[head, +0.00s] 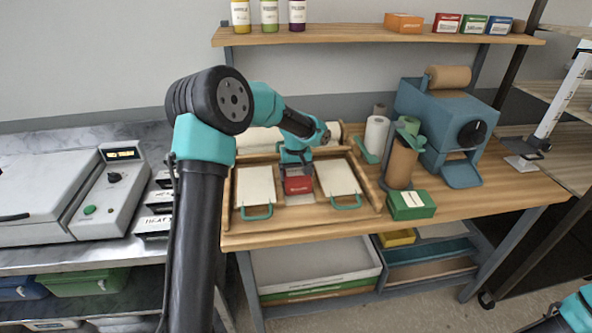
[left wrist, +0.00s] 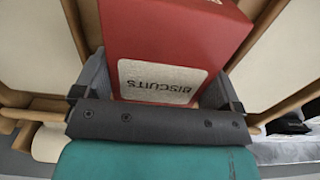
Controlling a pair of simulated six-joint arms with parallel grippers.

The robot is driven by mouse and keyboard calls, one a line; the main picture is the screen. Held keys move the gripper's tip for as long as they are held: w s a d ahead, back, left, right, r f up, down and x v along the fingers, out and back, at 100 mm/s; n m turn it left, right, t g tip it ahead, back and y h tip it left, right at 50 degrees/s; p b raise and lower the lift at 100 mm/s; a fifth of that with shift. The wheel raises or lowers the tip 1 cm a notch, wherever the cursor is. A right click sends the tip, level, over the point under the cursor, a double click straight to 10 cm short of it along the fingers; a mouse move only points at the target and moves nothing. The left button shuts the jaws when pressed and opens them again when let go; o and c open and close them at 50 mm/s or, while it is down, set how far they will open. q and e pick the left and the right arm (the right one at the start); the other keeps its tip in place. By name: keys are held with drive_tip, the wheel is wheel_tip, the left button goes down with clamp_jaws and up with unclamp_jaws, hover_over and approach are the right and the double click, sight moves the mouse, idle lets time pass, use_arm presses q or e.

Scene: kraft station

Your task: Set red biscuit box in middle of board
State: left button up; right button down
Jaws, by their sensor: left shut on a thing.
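The red biscuit box (head: 298,186) is between the jaws of my left gripper (head: 297,170), over the middle strip of the wooden board (head: 300,200), between its two pale panels. In the left wrist view the box (left wrist: 175,40) fills the space between the fingers, and its white "BISCUITS" label shows. My left gripper is shut on it. I cannot tell whether the box touches the board. My right gripper is out of view.
Pale panels with teal handles, left (head: 256,186) and right (head: 338,178), flank the box. A green box (head: 411,204), brown roll (head: 400,163) and blue machine (head: 440,115) stand to the right. A shelf (head: 350,35) with jars and small boxes runs above.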

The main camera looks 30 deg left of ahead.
use_arm(q)
drive_tip(key=shift+f, duration=0.2)
drive_tip(key=o, duration=0.8)
drive_tip(key=shift+c, duration=0.2)
wheel_tip(320, 180, up, 18)
drive_tip(key=shift+f, duration=0.25)
drive_tip(key=shift+d+f, duration=0.1)
